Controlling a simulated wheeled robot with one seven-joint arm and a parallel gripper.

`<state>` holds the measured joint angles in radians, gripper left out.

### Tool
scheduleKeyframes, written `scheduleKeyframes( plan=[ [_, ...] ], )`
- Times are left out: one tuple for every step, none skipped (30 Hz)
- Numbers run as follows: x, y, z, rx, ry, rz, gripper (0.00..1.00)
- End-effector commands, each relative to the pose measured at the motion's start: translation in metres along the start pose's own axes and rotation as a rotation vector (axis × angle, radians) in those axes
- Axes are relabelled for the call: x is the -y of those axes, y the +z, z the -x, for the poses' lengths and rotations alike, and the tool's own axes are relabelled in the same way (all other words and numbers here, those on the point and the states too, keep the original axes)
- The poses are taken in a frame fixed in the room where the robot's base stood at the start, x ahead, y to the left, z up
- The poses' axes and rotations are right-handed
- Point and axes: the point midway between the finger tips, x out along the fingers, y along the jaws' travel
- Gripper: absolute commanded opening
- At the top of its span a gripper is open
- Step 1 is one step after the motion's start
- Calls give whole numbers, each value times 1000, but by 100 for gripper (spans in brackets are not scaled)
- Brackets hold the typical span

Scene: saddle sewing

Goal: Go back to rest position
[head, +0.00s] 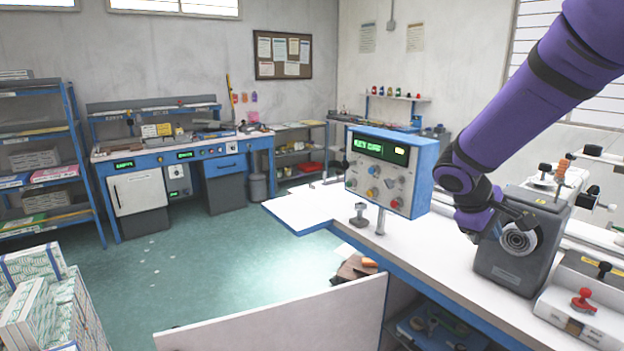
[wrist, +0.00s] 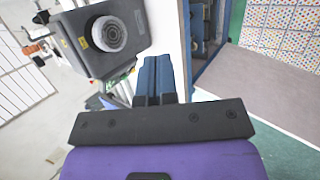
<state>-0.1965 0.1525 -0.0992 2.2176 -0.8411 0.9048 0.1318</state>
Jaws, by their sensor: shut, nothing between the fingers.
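My gripper (wrist: 153,78) shows in the wrist view with its two blue fingers side by side, shut and empty. In the head view my purple arm comes in from the upper right and bends down at the dark grey machine (head: 524,242) with a round dial. The machine also shows in the wrist view (wrist: 84,38), left of and above the fingers. I cannot tell the exact gap between gripper and machine.
A blue control box (head: 388,170) with a green display stands on the white bench (head: 440,246) left of my arm. A red-knobbed device (head: 583,305) sits at the right front. A white panel (head: 290,316) stands in front. The green floor (head: 200,262) is open at left.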

Motion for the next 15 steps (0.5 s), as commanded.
scheduleKeyframes(
  plan=[
    [-2,14,12,-19,-24,-43,0],
    [-1,22,17,-29,-40,-67,0],
    [0,32,25,-42,-61,-97,0],
    [0,39,31,-53,-77,-120,0],
    [1,46,36,-64,-92,-142,0],
    [3,55,43,-78,-113,-172,0],
    [4,62,49,-90,-128,-194,0],
    [6,69,54,-102,-143,-215,0],
    [9,78,61,-118,-164,-243,0],
    [11,85,66,-130,-180,-263,0],
    [13,92,71,-142,-195,-284,0],
    [16,100,77,-159,-215,-312,0],
    [18,107,82,-172,-230,-331,0],
    [21,113,87,-186,-245,-351,0],
    [25,122,93,-204,-265,-377,0]
  ],
)
